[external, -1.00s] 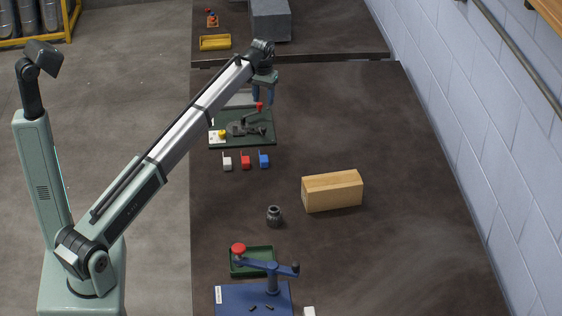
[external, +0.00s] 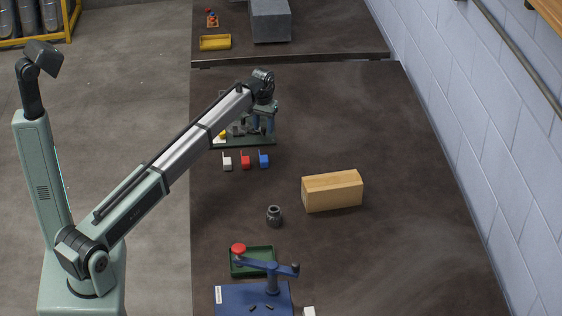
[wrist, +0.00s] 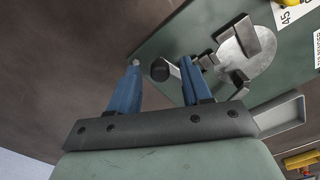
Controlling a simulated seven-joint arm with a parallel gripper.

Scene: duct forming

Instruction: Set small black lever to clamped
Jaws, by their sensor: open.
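The green fixture plate (external: 240,143) lies on the dark bench, with metal clamp parts partly hidden behind my gripper. In the wrist view, a short lever with a small black knob (wrist: 160,71) is at the edge of the green plate (wrist: 165,40), next to a round metal disc (wrist: 243,50) with bars. My gripper (external: 263,124) is over the right part of the plate. In the wrist view its blue fingers (wrist: 160,64) are open, one on each side of the black knob. I cannot tell whether they touch it.
White (external: 227,163), red (external: 245,161) and blue (external: 263,160) small pieces stand in front of the plate. A wooden block (external: 332,191) and a dark knurled part (external: 273,215) are nearer. A blue fixture (external: 240,298) stands at the front. The bench right of the plate is clear.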

